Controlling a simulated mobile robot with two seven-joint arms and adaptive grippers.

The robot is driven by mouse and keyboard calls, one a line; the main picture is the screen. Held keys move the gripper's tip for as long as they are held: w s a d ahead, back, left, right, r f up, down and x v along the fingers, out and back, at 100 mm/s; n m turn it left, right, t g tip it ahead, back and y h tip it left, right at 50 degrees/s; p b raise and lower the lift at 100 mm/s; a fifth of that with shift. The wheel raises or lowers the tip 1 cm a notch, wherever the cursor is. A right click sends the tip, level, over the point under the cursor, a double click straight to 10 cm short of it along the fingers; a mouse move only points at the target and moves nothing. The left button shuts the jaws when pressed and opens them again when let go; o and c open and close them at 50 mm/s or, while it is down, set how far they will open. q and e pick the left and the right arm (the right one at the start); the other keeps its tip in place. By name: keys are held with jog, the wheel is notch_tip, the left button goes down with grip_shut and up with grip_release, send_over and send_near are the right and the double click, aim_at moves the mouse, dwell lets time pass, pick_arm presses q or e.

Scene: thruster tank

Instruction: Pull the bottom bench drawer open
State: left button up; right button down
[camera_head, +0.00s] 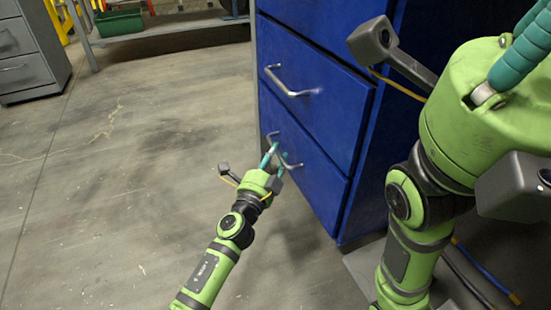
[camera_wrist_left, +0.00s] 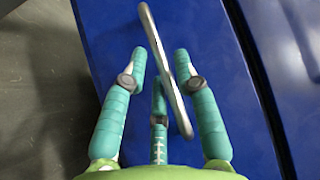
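The bottom bench drawer (camera_head: 318,190) is the lowest blue front of the blue bench and looks flush with it. It also fills much of the left wrist view (camera_wrist_left: 225,60). Its grey bar handle (camera_wrist_left: 163,62) runs between the spread teal fingers of my left gripper (camera_wrist_left: 160,68). In the head view my left gripper (camera_head: 278,158) is at this handle, partly covering it. Its fingers are apart, and I cannot tell whether any touches the bar. My right gripper (camera_head: 503,75) is large and close at the upper right, with only part of it showing, away from the drawer.
Another blue drawer (camera_head: 318,110) with a grey handle (camera_head: 285,84) is just above. Open concrete floor (camera_head: 130,170) lies to the left. A grey cabinet (camera_head: 30,50) and a shelf with a green bin (camera_head: 119,22) stand farther back.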

pick_arm(q)
jog(key=shift+w+d, duration=0.1)
jog(key=shift+w, duration=0.15)
grip_shut()
